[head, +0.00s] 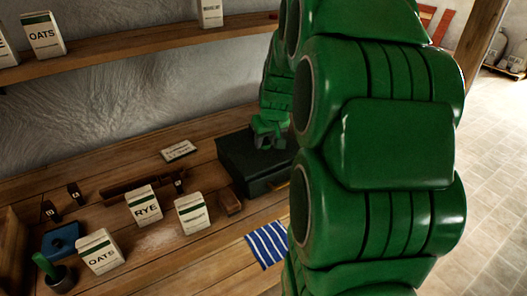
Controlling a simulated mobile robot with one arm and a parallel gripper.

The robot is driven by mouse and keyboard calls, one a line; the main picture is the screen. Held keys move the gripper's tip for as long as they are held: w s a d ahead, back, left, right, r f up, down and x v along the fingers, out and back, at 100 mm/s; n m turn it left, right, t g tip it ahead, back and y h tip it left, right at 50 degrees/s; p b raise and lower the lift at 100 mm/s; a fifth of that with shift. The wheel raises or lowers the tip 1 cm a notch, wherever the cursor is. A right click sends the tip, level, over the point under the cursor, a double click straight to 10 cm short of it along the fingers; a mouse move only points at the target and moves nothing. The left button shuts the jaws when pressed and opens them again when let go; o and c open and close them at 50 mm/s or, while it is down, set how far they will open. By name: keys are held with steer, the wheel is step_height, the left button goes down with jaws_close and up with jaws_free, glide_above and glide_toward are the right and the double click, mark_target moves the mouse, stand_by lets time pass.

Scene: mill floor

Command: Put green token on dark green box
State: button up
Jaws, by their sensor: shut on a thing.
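The dark green box (240,173) sits on the wooden bench near the wall, partly hidden on the right by my arm. My gripper (264,143) is low over the top of this box, fingers pointing down. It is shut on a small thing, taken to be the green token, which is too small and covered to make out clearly. I cannot tell whether the held thing touches the box lid.
Cartons stand on the bench, including RYE (145,207) and OATS (99,252). A brown block (229,202) and a striped blue cloth (267,245) lie near the box. A blue lidded container (62,239) is at left. A shelf (130,45) runs above.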

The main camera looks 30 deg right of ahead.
glide_above(262, 157)
steer(key=s, duration=0.2)
steer(key=shift+w+a+f, duration=0.1)
steer(key=shift+f, duration=1.05)
steer(key=shift+w+a+f, duration=0.1)
steer(key=shift+f, duration=1)
steer(key=shift+w+d+f, duration=0.1)
steer(key=shift+w+f, duration=0.05)
steer(key=shift+f, duration=1.4)
steer(key=shift+f, duration=0.15)
steer(key=o, duration=1)
steer(key=v, duration=1.2)
steer(key=s+a+n+g+y, duration=0.1)
steer(key=s+a+g, duration=0.3)
steer(key=s+a, duration=1.75)
steer(key=s, duration=0.3)
steer(key=s+a+g, duration=0.1)
steer(key=s, duration=0.3)
steer(key=s+g, duration=0.1)
steer(key=s, duration=0.3)
steer(key=shift+s+a+n, duration=0.2)
steer(key=shift+a+n, duration=0.1)
steer(key=shift+a, duration=0.1)
